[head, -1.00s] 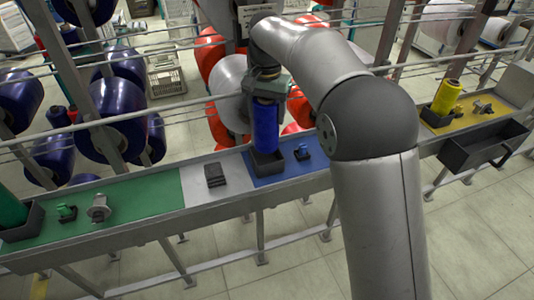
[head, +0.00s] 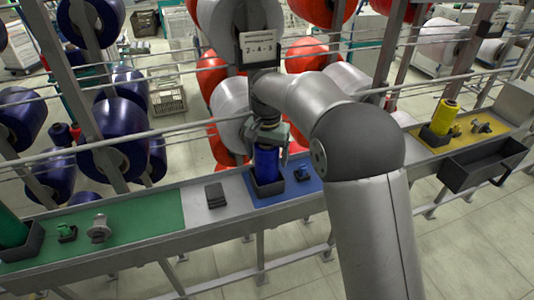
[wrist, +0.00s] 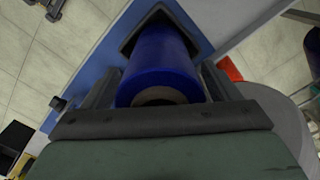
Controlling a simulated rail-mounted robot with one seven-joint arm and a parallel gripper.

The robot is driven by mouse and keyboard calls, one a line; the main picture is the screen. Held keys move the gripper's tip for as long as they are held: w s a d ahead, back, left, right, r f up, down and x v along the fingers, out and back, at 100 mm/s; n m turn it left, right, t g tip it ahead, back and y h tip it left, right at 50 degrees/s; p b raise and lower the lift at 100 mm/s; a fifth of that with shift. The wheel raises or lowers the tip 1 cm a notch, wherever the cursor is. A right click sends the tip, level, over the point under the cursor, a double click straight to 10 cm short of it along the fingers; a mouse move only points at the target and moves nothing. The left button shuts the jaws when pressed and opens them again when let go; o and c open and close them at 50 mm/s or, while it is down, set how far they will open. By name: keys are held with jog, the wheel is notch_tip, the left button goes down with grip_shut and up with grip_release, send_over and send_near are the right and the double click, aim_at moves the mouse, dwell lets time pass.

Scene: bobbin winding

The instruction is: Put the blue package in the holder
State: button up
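The blue package (head: 266,162) stands upright with its lower end inside the black holder (head: 269,188) on the blue section of the rail. In the wrist view, the blue package (wrist: 160,62) runs down into the holder (wrist: 183,15), whose walls surround its far end. My gripper (head: 267,138) is above the holder, pointing down over the package's upper end. In the wrist view, my gripper's fingers (wrist: 161,75) lie close against both sides of the package, so it appears shut on it. The package's bottom is hidden by the holder walls.
A small blue part (head: 302,174) lies right of the holder, and a dark block (head: 215,195) lies to its left. Yellow (head: 444,118) and green (head: 10,228) packages stand in other holders. An empty dark bin (head: 485,163) hangs at right. Horizontal bars cross behind the rail.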

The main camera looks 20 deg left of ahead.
notch_tip(320, 180, up, 12)
jog(key=shift+f+b, duration=0.2)
jog(key=shift+b, duration=0.25)
jog(key=shift+r, duration=0.4)
jog(key=shift+d, duration=0.2)
jog(key=s+d+f, duration=0.1)
jog(key=s+d, duration=0.4)
jog(key=d, duration=0.6)
jog(key=s+d+f, duration=0.1)
jog(key=s+d, duration=0.4)
jog(key=d, duration=0.6)
jog(key=s+d+f, duration=0.5)
jog(key=s, duration=0.4)
jog(key=s+d+f+t, duration=0.1)
jog(key=s+d+f, duration=0.3)
jog(key=s, duration=0.5)
jog(key=shift+d+f+n, duration=0.3)
jog(key=shift+d+f, duration=0.1)
jog(key=shift+d, duration=0.4)
